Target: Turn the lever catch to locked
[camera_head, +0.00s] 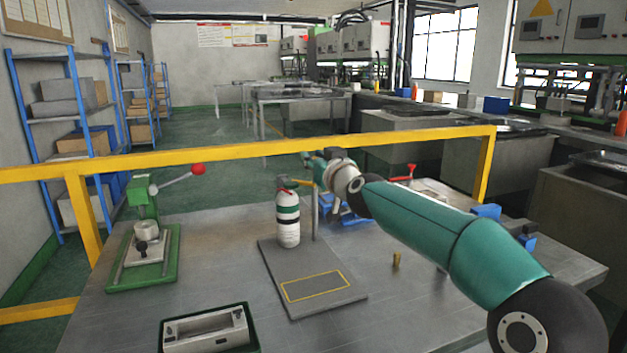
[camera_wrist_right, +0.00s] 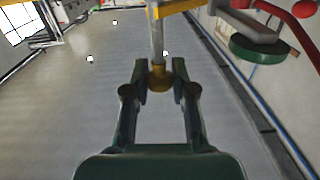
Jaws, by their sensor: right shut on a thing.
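My right gripper (camera_wrist_right: 161,66) shows in the wrist view with its fingertips closed around a brass-coloured knob (camera_wrist_right: 159,80). The knob is at the end of a thin grey rod and looks like the lever catch's handle. In the head view my right arm comes in from the right, and its gripper (camera_head: 308,170) is partly hidden near the top of the post (camera_head: 315,212). Whether the catch is locked cannot be told. My left gripper is not in view.
A green press (camera_head: 143,275) with a red-balled lever (camera_head: 198,169) stands at left. An open tray (camera_head: 208,331) lies in front. A yellow rail (camera_head: 250,150) runs behind the table. A small brass peg (camera_head: 396,260) stands at right.

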